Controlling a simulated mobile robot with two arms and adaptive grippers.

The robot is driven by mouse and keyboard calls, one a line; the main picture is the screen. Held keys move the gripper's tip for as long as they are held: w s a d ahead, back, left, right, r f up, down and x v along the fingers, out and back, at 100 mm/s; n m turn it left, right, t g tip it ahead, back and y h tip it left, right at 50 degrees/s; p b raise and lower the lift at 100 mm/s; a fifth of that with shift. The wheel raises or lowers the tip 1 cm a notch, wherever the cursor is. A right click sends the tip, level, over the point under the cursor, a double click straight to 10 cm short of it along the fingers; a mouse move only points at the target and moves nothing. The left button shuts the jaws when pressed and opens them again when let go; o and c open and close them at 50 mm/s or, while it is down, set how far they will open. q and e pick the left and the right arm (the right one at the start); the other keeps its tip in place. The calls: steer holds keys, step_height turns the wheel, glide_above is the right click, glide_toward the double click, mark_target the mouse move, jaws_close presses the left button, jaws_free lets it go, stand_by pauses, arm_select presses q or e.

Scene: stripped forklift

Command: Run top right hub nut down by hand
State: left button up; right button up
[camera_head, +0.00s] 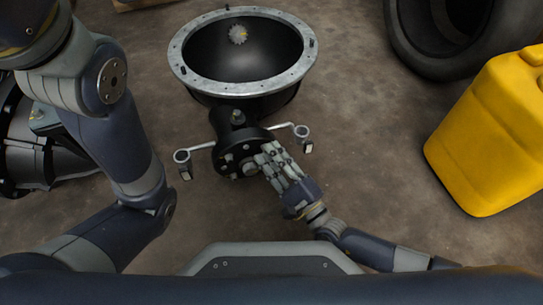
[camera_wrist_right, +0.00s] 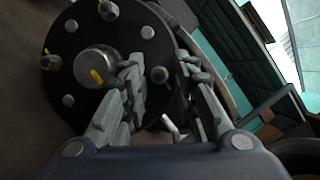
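The black hub (camera_head: 229,158) sits in front of a large ring-rimmed housing, with several metal studs or nuts on its face. In the right wrist view, the round hub face (camera_wrist_right: 85,115) shows several fasteners around a grey central cap (camera_wrist_right: 96,67). My right gripper (camera_head: 270,156) is at the right side of the hub face. In the wrist view its two fingers (camera_wrist_right: 163,66) stand apart, with a small metal nut or stud end (camera_wrist_right: 160,74) visible in the gap. Neither finger visibly closes on it. My left arm shows at the left, but its gripper is out of view.
The housing (camera_head: 177,68) has a wide flanged opening with a gear inside. Metal arms with ring ends (camera_head: 182,156) (camera_head: 302,131) stick out either side of the hub. A yellow canister (camera_head: 490,135) and a black tyre (camera_head: 405,45) stand at the right. Open floor lies between.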

steer(key=n+g+p, duration=0.2)
steer(key=n+p, duration=0.3)
steer(key=p, duration=0.1)
jaws_close()
steer(key=m+t+b, duration=0.1)
steer(key=m+b, duration=0.3)
steer(key=b, duration=0.2)
steer(key=shift+t, duration=0.4)
jaws_free()
